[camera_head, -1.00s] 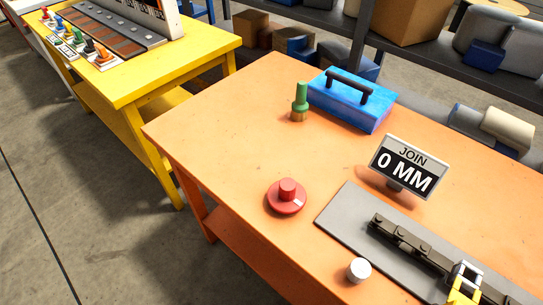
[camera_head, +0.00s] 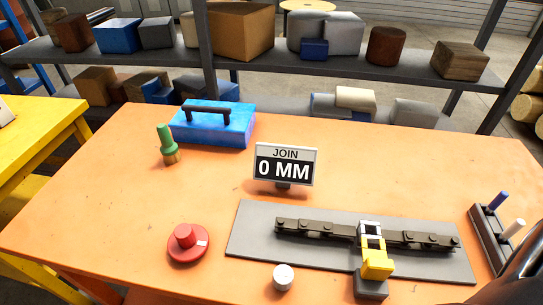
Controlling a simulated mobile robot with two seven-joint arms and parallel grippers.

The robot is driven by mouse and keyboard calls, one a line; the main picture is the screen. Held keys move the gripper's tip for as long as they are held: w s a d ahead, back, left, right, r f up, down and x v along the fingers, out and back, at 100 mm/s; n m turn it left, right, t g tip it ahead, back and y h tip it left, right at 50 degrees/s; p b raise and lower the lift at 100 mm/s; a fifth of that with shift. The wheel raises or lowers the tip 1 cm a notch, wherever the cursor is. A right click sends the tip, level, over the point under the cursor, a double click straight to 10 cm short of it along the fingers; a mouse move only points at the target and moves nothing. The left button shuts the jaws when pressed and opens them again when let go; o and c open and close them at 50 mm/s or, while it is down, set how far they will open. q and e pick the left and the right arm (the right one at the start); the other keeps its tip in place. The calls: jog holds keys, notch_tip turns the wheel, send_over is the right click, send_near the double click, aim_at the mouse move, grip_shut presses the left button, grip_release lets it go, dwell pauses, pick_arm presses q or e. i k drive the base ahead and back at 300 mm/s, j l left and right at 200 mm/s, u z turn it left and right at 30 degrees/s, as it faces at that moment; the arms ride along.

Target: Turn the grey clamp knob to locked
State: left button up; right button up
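A small light-grey round knob (camera_head: 283,277) stands at the front edge of the orange table, just in front of a grey base plate (camera_head: 255,238). I take it for the clamp knob; no lock marking on it is readable. On the plate lies a long dark bar assembly (camera_head: 315,230) with a yellow and white block (camera_head: 374,262) across it, over a dark grey foot at the front. A sign (camera_head: 284,165) behind the plate reads "JOIN 0 MM". Neither of my grippers shows. A dark curved shape at the lower right edge is cut off; I cannot tell what it is.
A red knob on a round red base (camera_head: 188,243) stands left of the plate. Behind are a green-handled tool (camera_head: 167,145) and a blue toolbox (camera_head: 212,127). A dark rack (camera_head: 490,240) with blue and white pegs stands at the right. The table's left middle is clear.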

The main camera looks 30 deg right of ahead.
aim_at(283, 275)
jog(key=k+l+z, duration=0.35)
jog(key=k, duration=0.2)
jog(key=k+l+z, duration=0.35)
jog(key=k+l, duration=0.05)
jog(key=k, duration=0.1)
